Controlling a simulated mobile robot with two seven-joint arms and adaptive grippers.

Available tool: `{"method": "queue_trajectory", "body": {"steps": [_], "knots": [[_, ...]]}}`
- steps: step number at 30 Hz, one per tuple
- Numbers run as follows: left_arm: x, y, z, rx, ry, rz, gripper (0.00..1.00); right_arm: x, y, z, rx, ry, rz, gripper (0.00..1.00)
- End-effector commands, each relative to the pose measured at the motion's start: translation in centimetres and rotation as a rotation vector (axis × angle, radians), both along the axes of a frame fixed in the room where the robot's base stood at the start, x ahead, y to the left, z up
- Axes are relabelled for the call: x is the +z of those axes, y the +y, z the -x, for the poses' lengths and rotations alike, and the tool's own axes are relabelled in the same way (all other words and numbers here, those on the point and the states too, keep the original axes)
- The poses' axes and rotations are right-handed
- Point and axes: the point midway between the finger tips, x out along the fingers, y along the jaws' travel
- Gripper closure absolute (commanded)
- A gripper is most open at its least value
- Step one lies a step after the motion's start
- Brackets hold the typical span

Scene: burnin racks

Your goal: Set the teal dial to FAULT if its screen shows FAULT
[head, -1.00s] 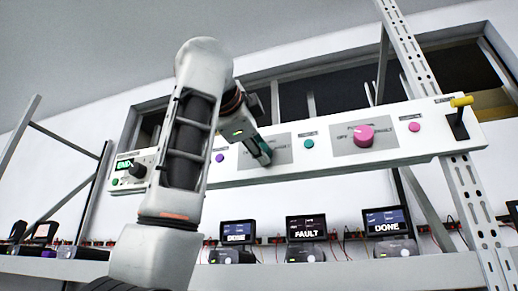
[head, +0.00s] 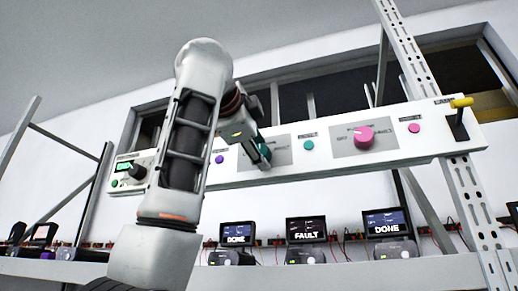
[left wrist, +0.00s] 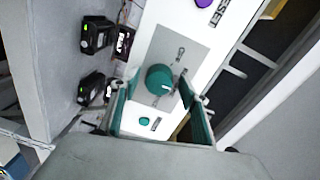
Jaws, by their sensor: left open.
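The teal dial (left wrist: 160,79) is on a grey plate (left wrist: 178,58) on the white control panel, seen in the left wrist view. Its pointer setting is too small to read. My left gripper (left wrist: 153,88) is open, with its teal fingers on either side of the dial; I cannot tell whether they touch it. In the head view my left gripper (head: 263,155) is in front of the dial and hides it. Below the panel, the middle screen (head: 306,230) reads FAULT. The left screen (head: 238,233) and right screen (head: 386,221) read DONE. My right gripper is not in view.
The panel (head: 225,176) also carries a pink dial (head: 364,136), a black dial (head: 137,171), a teal button (head: 309,145), a purple button (head: 220,159), a pink button (head: 414,128) and a yellow-handled lever (head: 461,102). A metal rack post (head: 470,200) stands at right.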

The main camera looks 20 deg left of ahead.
Motion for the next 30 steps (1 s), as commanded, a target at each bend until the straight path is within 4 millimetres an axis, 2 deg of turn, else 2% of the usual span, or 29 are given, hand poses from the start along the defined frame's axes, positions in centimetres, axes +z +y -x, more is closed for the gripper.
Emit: {"method": "queue_trajectory", "body": {"steps": [5, 15, 18, 30], "knots": [[0.0, -0.1, 0.7, -0.001, 0.000, -0.001, 0.55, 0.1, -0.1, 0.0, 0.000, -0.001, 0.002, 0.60], [0.3, 0.1, 5.9, -0.003, -0.004, 0.000, 0.55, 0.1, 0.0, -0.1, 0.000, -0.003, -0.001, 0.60], [0.3, 0.2, 6.8, -0.003, -0.002, 0.000, 0.55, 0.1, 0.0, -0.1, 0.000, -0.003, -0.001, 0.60], [0.3, 0.4, 7.5, 0.000, 0.000, 0.000, 0.55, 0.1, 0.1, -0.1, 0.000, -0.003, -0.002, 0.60]]}}
